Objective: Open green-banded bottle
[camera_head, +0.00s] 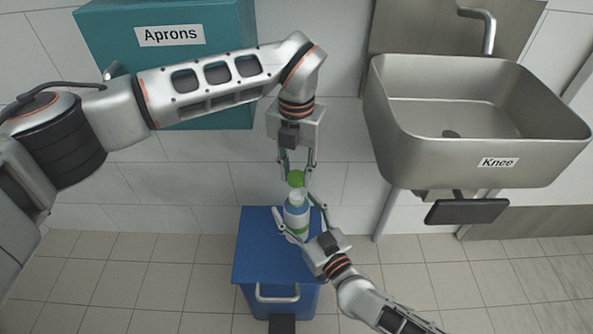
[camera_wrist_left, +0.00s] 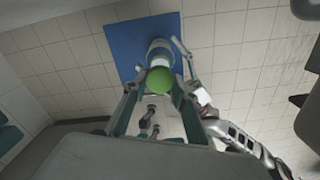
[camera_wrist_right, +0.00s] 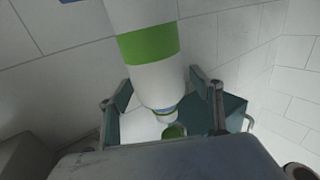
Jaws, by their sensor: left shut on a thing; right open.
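The white bottle with a green band (camera_head: 297,213) stands upright on the blue bin lid. Its green cap (camera_head: 296,178) is between the fingers of my left gripper (camera_head: 296,175), which is shut on it from above. The cap appears apart from the bottle's neck (camera_wrist_right: 164,112), with the cap also visible in the right wrist view (camera_wrist_right: 174,131). In the left wrist view the cap (camera_wrist_left: 160,80) covers part of the bottle. My right gripper (camera_head: 294,208) is open, its fingers on either side of the bottle.
The blue bin (camera_head: 262,262) has a handle and a pedal at its front. A steel sink (camera_head: 400,122) labelled Knee is at the right. A teal Aprons box (camera_head: 212,22) is on the wall at upper left. Tiled floor around the bin is clear.

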